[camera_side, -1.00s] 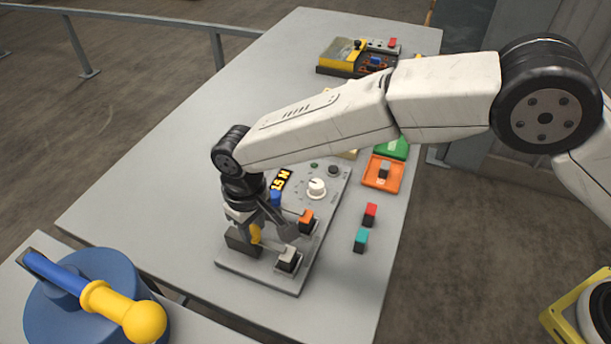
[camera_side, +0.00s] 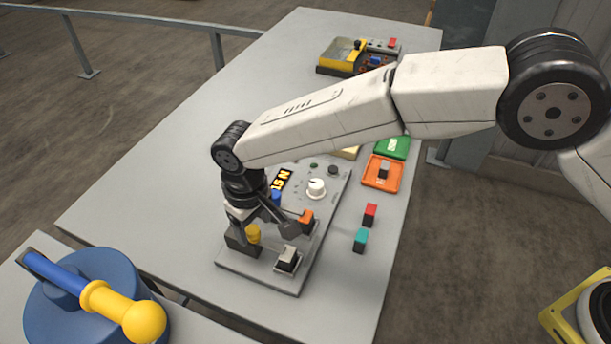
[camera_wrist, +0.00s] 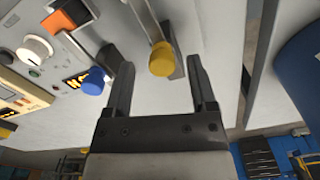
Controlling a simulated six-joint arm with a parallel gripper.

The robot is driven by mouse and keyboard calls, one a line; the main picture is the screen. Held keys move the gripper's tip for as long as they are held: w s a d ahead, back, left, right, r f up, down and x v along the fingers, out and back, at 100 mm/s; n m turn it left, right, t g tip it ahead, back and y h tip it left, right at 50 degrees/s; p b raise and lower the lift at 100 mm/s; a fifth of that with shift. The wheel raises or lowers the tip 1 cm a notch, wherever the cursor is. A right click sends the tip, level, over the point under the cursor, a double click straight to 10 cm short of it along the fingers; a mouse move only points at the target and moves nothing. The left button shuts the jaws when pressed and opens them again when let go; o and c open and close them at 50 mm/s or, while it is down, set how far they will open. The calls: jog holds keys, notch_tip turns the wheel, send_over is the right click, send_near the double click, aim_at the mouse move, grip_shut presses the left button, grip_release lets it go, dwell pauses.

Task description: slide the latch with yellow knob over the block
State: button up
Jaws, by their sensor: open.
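The yellow knob (camera_side: 253,233) stands upright at the near left of the grey panel (camera_side: 248,275), by a dark block (camera_side: 240,245). A pale latch bar runs from the knob toward a block with a pale top (camera_side: 288,254); I cannot tell clearly whether it covers that block. My gripper (camera_side: 263,223) is open just above the knob and touches nothing that I can see. In the wrist view the yellow knob (camera_wrist: 161,60) shows between the spread fingertips of my gripper (camera_wrist: 160,68), with the latch bar (camera_wrist: 142,18) running to the top edge.
An orange-topped block (camera_side: 305,217), a blue knob (camera_side: 276,196) and a white dial (camera_side: 317,187) are close by on the panel. Red (camera_side: 370,213) and teal (camera_side: 360,239) blocks lie to the right. The table's left part is clear. A blue drum with a lever (camera_side: 90,295) stands at the front left.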

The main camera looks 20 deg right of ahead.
aim_at(256, 229)
jog(key=shift+r, duration=3.55)
jog(key=shift+d, duration=0.1)
jog(key=w+d+m+t, duration=0.1)
jog(key=d+m, duration=0.2)
jog(key=d, duration=1.9)
jog(key=s+d+f+m, duration=0.1)
jog(key=s+d, duration=0.6)
jog(key=d, duration=0.2)
jog(key=s+d+f+m+t, duration=0.1)
jog(key=s+d+m, duration=0.1)
jog(key=s+d, duration=0.4)
jog(key=d, duration=0.3)
jog(key=shift+s+t, duration=0.3)
jog(key=shift+s, duration=0.05)
jog(key=shift+d, duration=0.1)
